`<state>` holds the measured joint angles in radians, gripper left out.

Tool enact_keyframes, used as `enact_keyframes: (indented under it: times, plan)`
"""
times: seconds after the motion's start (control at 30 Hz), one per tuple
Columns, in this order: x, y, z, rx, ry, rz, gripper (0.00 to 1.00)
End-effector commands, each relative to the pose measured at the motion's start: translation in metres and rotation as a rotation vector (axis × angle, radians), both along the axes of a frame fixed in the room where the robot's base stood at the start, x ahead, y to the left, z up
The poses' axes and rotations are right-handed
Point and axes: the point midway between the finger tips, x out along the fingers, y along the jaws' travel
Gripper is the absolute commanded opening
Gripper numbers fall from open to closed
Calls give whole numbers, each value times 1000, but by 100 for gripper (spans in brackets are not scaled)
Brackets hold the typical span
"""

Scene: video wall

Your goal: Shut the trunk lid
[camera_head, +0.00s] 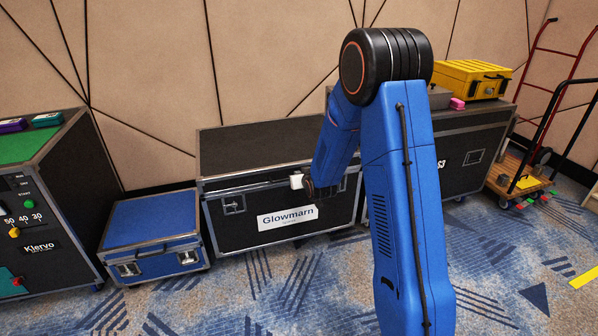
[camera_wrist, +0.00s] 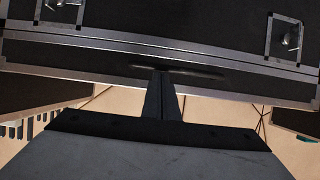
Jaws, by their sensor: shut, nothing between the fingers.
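The trunk (camera_head: 222,210) is a black case with metal edges and a white "Glowmarn" label, standing against the wall. Its dark lid (camera_head: 240,148) lies down over the body; I cannot tell whether a thin gap is left at the front. My arm hides the trunk's right part. In the wrist view the trunk's metal-edged front (camera_wrist: 100,55) and two latches fill the top. My gripper (camera_wrist: 162,75) is shut and empty, its fingertips overlapping the lid's edge in that view. I cannot tell if they touch. In the head view the fingers are hidden.
A small blue case (camera_head: 150,222) stands left of the trunk, then a black cabinet (camera_head: 50,200) with a green top. Right of the trunk is another black case (camera_head: 465,140), with a yellow box (camera_head: 470,78) on top. The carpet in front is clear.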

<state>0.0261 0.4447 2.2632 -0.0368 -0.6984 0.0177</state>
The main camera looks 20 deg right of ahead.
Motion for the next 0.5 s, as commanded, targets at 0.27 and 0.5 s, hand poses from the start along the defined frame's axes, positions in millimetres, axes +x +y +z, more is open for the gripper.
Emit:
enact_keyframes:
  times: [0.27, 0.5]
  plan:
    - [-14, 0, -41, 1, 61, -1, 0]
    - [-14, 0, -42, 1, 61, -1, 0]
